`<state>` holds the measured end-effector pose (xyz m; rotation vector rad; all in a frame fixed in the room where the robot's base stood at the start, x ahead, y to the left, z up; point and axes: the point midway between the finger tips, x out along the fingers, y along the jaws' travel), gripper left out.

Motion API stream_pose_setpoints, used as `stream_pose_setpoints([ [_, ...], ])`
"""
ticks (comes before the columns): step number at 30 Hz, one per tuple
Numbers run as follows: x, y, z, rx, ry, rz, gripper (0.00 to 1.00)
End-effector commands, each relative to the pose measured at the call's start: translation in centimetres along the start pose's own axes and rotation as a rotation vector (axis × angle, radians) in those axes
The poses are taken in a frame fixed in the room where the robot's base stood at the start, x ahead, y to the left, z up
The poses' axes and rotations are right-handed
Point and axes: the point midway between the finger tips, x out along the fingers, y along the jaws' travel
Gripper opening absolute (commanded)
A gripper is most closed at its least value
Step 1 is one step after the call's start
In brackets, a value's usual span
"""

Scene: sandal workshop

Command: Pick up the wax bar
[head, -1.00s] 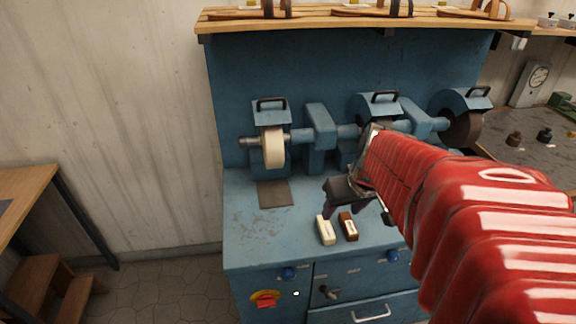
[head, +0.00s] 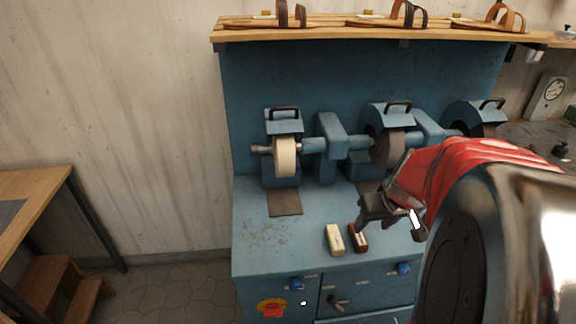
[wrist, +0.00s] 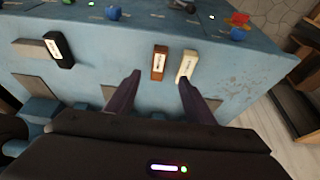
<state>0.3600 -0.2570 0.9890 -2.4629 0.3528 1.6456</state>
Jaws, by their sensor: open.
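A cream bar (head: 335,240) and a brown bar (head: 358,238) with a pale label lie side by side near the bench's front edge. They also show in the wrist view, the brown bar (wrist: 159,63) left of the cream bar (wrist: 187,67). A black bar (wrist: 58,48) with a white label lies farther left there. The labels are too small to read, so I cannot tell which is the wax bar. My gripper (head: 375,222) is open and empty above the bench by the brown bar. In the wrist view its fingertips (wrist: 158,76) stand either side of the brown bar's near end.
The blue bench (head: 255,240) carries a machine with a pale wheel (head: 285,157) and a darker wheel (head: 386,148) behind the bars. Knobs (head: 296,284) line the bench front. A shelf with sandals (head: 265,22) runs above. The bench's left part is clear.

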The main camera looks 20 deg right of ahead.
Motion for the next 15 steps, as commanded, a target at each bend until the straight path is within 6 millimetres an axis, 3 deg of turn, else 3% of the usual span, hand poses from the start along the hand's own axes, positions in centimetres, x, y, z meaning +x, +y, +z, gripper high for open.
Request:
stream_pose_setpoints([
  [15, 5.7, 0.0, 0.1, -0.001, -0.002, -0.001, 0.48],
])
